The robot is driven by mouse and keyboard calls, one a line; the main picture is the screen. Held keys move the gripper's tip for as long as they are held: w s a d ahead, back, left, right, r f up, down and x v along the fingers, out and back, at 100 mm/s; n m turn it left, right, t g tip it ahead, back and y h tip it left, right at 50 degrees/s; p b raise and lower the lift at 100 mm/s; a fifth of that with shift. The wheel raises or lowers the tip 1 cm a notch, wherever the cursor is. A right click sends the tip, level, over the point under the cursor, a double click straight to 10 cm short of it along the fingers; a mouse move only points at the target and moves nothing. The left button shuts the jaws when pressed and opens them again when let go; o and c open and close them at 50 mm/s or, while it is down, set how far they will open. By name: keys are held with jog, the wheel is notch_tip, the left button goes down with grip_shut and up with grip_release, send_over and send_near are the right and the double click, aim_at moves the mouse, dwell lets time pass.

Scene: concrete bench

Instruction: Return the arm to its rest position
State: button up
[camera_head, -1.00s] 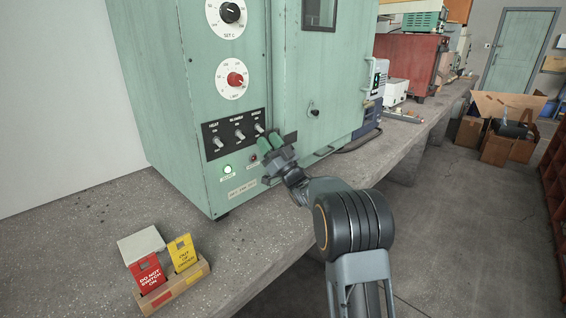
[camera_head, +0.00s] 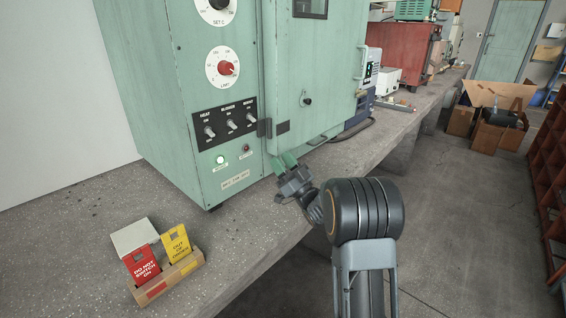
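My arm reaches up from the lower right, bent at a large dark joint. The black switch panel (camera_head: 226,122) with three toggles marked heat, blower and boost is in full view.
A wooden holder (camera_head: 170,280) with a red and a yellow sign card stands on the concrete bench (camera_head: 75,235) at lower left, by a pale block. The oven door (camera_head: 330,80) is at the right. Open floor (camera_head: 470,220) lies right of the bench.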

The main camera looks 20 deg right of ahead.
jog(key=shift+r, duration=0.1)
notch_tip(320, 180, up, 11)
jog(key=s+m+g+h+p, duration=0.3)
jog(key=m+g+h+p, duration=0.3)
jog(key=h+p, duration=0.75)
jog(key=s+a+r+g+p, duration=0.1)
jog(key=s+g+p, duration=0.5)
jog(key=s, duration=0.6)
jog(key=s+a+r+g+p, duration=0.1)
jog(key=s+a+g+p, duration=0.3)
jog(key=s, duration=0.9)
jog(key=g+p, duration=0.2)
jog(key=g, duration=0.1)
jog(key=shift+s+a+r+y, duration=0.15)
jog(key=shift+a+r+y, duration=0.15)
jog(key=shift+y, duration=0.05)
jog(key=shift+c, duration=0.3)
